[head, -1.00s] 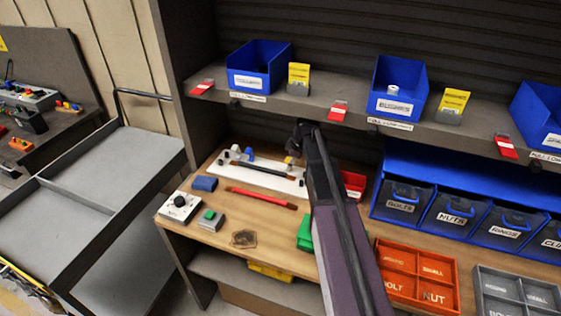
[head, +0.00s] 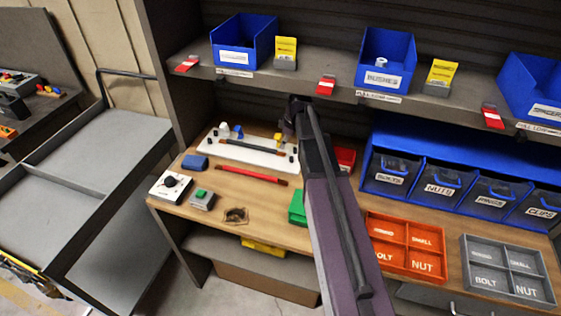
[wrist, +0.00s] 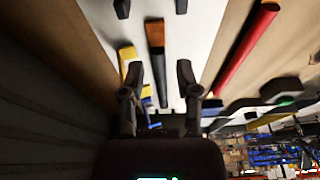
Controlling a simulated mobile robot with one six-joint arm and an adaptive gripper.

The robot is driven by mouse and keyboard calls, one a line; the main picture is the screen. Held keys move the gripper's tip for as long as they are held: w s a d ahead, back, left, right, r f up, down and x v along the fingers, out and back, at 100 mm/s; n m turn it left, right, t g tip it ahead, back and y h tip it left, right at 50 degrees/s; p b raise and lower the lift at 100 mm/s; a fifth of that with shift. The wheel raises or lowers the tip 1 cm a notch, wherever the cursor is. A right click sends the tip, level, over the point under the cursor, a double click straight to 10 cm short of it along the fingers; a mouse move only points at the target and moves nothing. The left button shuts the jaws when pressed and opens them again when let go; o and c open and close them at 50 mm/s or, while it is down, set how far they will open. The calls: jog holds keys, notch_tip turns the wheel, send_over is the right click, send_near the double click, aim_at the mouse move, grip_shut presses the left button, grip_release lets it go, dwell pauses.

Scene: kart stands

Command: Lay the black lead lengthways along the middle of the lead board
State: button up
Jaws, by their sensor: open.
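The black lead (head: 254,147) is a dark bar with orange-brown ends. It lies lengthways on the white lead board (head: 233,153) at the back of the bench. In the wrist view the lead (wrist: 159,72) shows its orange end and runs between my fingers over the white board (wrist: 178,20). My gripper (wrist: 161,82) is open, one finger to each side of the lead's line. I cannot tell how high it is above the lead. In the head view my gripper (head: 291,115) is dark, near the board's right end, and my arm partly hides that area.
A red lead (head: 252,175) lies in front of the board. Blue, white and yellow (head: 279,138) pieces stand on the board's back edge. A shelf (head: 300,83) with blue bins hangs above. A green container (head: 297,208) and orange tray (head: 412,270) are to the right.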

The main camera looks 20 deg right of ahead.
jog(key=s+a+m, duration=0.1)
jog(key=s+a, duration=0.1)
jog(key=s, duration=0.1)
jog(key=s+a+m, duration=0.2)
jog(key=s, duration=0.2)
jog(key=s+a+m+g+h, duration=0.1)
jog(key=s+a+m, duration=0.1)
jog(key=s, duration=0.1)
jog(key=shift+s+a+f, duration=0.25)
jog(key=shift+s+a, duration=0.05)
jog(key=shift+s, duration=0.1)
jog(key=s+a+m, duration=0.1)
jog(key=s+m, duration=0.1)
jog(key=s, duration=0.1)
jog(key=s+a+m+h, duration=0.1)
jog(key=s, duration=0.3)
jog(key=s+a+m, duration=0.2)
jog(key=s, duration=0.1)
jog(key=shift+s+f+m+g, duration=0.1)
jog(key=shift+s+m+g, duration=0.05)
jog(key=shift+m+g, duration=0.2)
